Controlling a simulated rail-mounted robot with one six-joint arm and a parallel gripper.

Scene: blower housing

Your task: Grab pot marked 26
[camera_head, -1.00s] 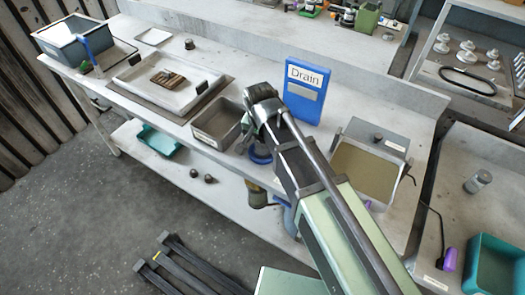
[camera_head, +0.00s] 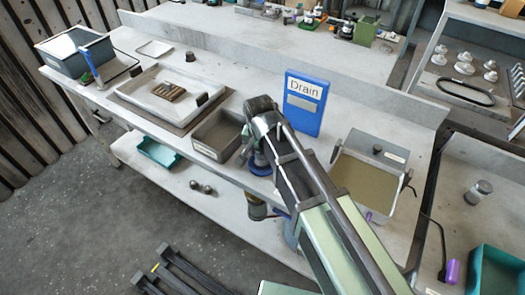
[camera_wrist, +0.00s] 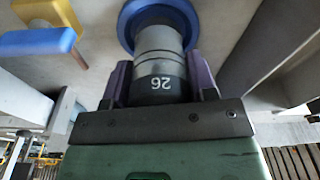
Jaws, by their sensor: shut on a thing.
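The pot marked 26 (camera_wrist: 160,88) is a grey metal cylinder with a dark band, and its number reads upside down in the wrist view. My gripper (camera_wrist: 160,76) has its two purple fingers closed on either side of the dark band. The far end of the pot meets a round blue ring (camera_wrist: 128,24); I cannot tell whether it rests in it. In the head view the blue ring (camera_head: 260,168) shows beside my wrist at the bench's front edge. The fingers and pot are mostly hidden there by my arm.
A grey open box (camera_head: 217,136) stands left of my wrist. A blue "Drain" board (camera_head: 305,103) stands behind it. A tan-filled tray (camera_head: 365,175) lies to the right. A white tray (camera_head: 150,104) with a brown slatted piece lies further left.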

